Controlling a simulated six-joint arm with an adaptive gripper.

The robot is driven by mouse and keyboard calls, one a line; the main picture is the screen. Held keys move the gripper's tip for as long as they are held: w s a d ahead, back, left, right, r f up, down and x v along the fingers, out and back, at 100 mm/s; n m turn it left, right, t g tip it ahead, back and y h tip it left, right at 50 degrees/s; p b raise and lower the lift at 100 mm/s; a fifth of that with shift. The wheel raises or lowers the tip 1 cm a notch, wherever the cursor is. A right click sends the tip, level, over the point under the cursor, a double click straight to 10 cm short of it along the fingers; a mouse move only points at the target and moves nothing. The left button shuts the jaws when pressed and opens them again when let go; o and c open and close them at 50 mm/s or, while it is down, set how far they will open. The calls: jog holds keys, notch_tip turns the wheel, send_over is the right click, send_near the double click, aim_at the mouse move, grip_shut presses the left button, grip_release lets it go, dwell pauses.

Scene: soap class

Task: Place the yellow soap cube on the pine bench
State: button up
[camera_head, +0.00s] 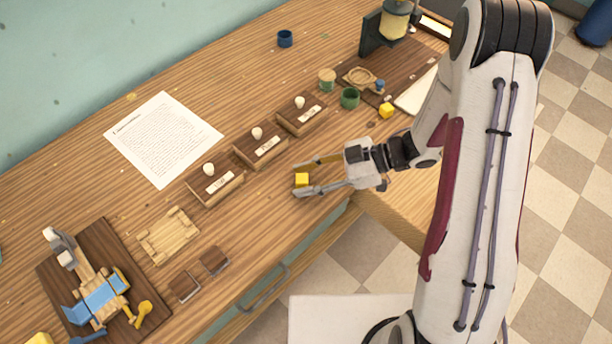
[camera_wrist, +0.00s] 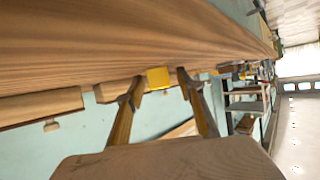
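A yellow soap cube (camera_head: 302,180) sits on the wooden worktop near its front edge. My gripper (camera_head: 301,180) is open around it, one finger on each side. In the wrist view the cube (camera_wrist: 158,77) shows between and just past the fingertips (camera_wrist: 160,88), with a gap on both sides. A second yellow cube (camera_head: 386,111) lies farther right, beside the dark board. The wooden worktop (camera_head: 90,190) spans the head view; a lighter wooden surface (camera_head: 398,198) is at its right, under my arm. I cannot tell which is the pine bench.
Three labelled wooden boxes (camera_head: 216,188) with white knobs stand behind the cube. A paper sheet (camera_head: 163,138) lies farther back. A pale slatted wooden tray (camera_head: 168,235) and two small brown blocks (camera_head: 214,261) are at left. A green cup (camera_head: 350,97) stands behind my gripper.

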dwell(0.4)
jog(key=shift+d+r, duration=0.1)
jog(key=shift+r, duration=0.1)
jog(key=shift+v, duration=5.9)
